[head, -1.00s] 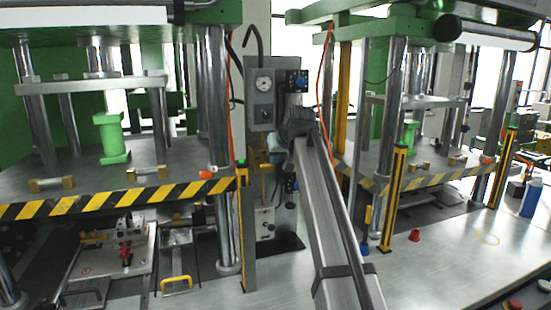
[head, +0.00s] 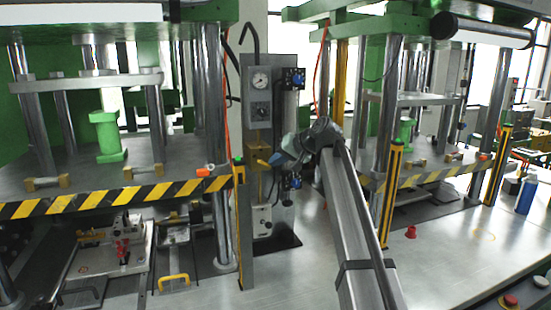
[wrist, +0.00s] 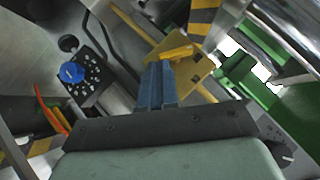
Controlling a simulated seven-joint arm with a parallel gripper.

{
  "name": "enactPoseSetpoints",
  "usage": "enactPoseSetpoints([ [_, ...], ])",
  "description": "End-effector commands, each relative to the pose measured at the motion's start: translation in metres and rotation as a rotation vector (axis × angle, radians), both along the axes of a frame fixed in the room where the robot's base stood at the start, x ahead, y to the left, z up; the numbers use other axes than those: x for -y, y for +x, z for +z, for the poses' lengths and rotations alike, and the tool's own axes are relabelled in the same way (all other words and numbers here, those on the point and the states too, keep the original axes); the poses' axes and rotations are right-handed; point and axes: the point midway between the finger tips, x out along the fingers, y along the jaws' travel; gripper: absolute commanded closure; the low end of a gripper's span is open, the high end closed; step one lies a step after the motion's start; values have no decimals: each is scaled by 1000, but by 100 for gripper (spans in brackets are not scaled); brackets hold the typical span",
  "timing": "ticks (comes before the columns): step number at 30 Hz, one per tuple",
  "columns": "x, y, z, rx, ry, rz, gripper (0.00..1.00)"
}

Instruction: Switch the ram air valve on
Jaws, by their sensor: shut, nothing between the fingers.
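A grey control panel (head: 258,98) stands between the two presses, with a round gauge and a dial on it. Below the dial is a brass-coloured block with a small yellow handle (head: 262,163). In the wrist view the yellow handle (wrist: 172,53) lies in front of a brass-coloured plate (wrist: 186,75). My gripper (head: 276,159) is at the handle's right side in the head view. In the wrist view its blue fingers (wrist: 157,68) are together and empty, their tips at or very near the handle. I cannot tell whether they touch. No label identifies the ram air valve.
A blue knob (wrist: 71,72) on a marked dial shows at left in the wrist view. Blue fittings (head: 297,80) sit on the panel's right side. A yellow-black striped edge (head: 120,195) borders the left press. The table front right is mostly clear.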

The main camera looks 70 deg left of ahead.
Motion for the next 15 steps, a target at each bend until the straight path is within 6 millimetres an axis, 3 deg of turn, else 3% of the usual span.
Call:
enactPoseSetpoints([
  [15, 0, 3, -22, -494, -2, 0, 100],
])
